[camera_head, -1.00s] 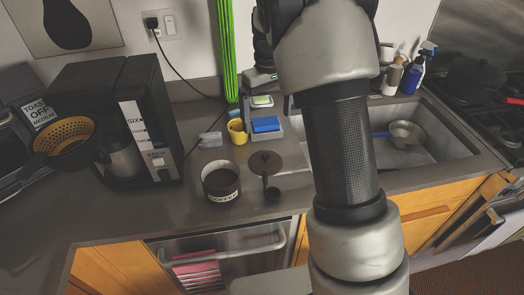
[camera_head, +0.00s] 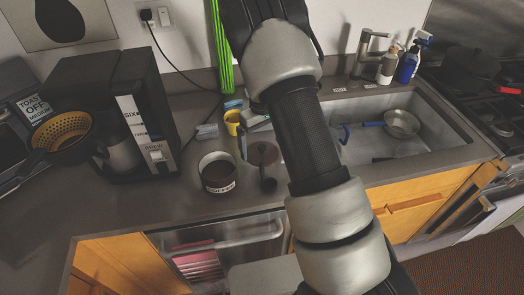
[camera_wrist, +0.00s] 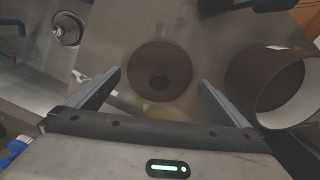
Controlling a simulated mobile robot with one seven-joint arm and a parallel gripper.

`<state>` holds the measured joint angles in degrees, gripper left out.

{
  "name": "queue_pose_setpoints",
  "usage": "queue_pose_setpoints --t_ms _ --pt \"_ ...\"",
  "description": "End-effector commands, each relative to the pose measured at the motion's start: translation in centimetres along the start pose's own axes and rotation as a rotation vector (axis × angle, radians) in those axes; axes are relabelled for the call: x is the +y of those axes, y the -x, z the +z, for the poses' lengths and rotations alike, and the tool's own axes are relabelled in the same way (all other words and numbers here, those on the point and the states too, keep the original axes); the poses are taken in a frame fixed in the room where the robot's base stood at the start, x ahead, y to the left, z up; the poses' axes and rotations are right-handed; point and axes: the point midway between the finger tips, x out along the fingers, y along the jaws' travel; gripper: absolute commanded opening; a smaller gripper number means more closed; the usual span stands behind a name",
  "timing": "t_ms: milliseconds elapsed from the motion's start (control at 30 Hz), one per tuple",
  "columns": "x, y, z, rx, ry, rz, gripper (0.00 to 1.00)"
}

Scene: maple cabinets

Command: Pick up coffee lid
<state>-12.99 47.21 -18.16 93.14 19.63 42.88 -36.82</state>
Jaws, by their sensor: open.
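The coffee lid is a round, dark brown disc with a darker round knob in its middle. It lies on the grey counter in the head view (camera_head: 262,153), right of the brown canister labelled COFFEE (camera_head: 220,187). In the wrist view the lid (camera_wrist: 142,58) shows between the fingertips of my gripper (camera_wrist: 160,77), which is open and empty. The fingers point down toward the lid from above; the exact height gap is hard to tell. The open canister (camera_wrist: 240,88) is right of the right finger. My arm hides much of my gripper in the head view.
The sink (camera_head: 440,135) with a metal pan (camera_head: 402,124) is to the right. A black coffee maker (camera_head: 150,110) stands to the left.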

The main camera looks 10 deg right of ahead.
Motion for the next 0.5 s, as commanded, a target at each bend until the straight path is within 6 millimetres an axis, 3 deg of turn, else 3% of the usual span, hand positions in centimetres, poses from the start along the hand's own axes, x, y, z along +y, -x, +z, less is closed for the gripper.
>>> queue_pose_setpoints --t_ms 133,367,500 --pt "0.04 -1.33 0.03 0.000 -0.002 0.000 1.00" --pt "0.07 -1.44 -0.02 0.002 -0.002 0.000 1.00" --pt "0.07 -1.43 -0.01 0.001 -0.002 0.000 0.78"
